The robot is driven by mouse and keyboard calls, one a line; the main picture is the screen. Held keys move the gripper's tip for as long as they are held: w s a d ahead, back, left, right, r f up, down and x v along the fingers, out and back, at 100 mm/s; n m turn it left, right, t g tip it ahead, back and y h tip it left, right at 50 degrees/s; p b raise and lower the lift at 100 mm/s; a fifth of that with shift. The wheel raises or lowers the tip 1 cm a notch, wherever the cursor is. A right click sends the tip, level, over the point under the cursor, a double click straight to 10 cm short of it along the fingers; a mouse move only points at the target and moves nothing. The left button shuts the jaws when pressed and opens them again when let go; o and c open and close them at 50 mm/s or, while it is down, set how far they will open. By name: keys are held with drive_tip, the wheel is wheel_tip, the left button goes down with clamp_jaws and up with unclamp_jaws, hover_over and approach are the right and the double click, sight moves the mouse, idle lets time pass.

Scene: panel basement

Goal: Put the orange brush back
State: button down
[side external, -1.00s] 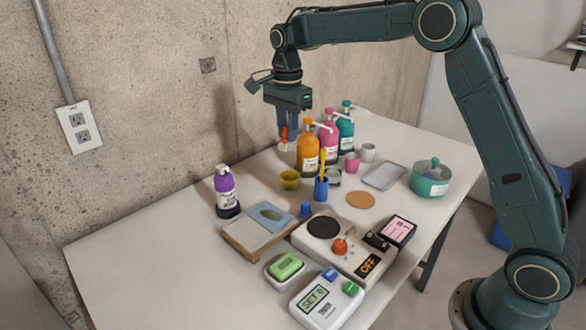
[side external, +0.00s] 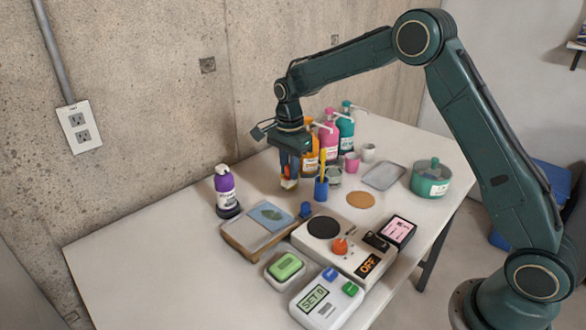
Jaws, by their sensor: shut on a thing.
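My gripper (side external: 289,176) is shut on the orange brush (side external: 287,172), which hangs down between the fingers. Its pale lower end is at the small yellow cup (side external: 291,187) in this view, and I cannot tell whether it is inside the cup or in front of it. The cup is mostly hidden. Just to the right stands a blue cup (side external: 321,190) with a yellow-handled brush (side external: 323,163) upright in it.
Orange (side external: 310,160), pink (side external: 329,140) and teal (side external: 346,130) pump bottles stand close behind the gripper. A purple bottle (side external: 225,187) is at left. A hotplate (side external: 345,262), a board (side external: 259,229) and a timer (side external: 327,300) fill the front. The table's left front is clear.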

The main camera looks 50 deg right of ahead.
sight(290, 182)
drive_tip(key=shift+f, duration=2.3)
drive_tip(key=shift+f, duration=0.1)
drive_tip(key=shift+f, duration=2.05)
drive_tip(key=c, duration=1.3)
unclamp_jaws()
drive_tip(key=shift+f, duration=0.1)
wheel_tip(290, 182, up, 12)
drive_tip(key=shift+r, duration=0.1)
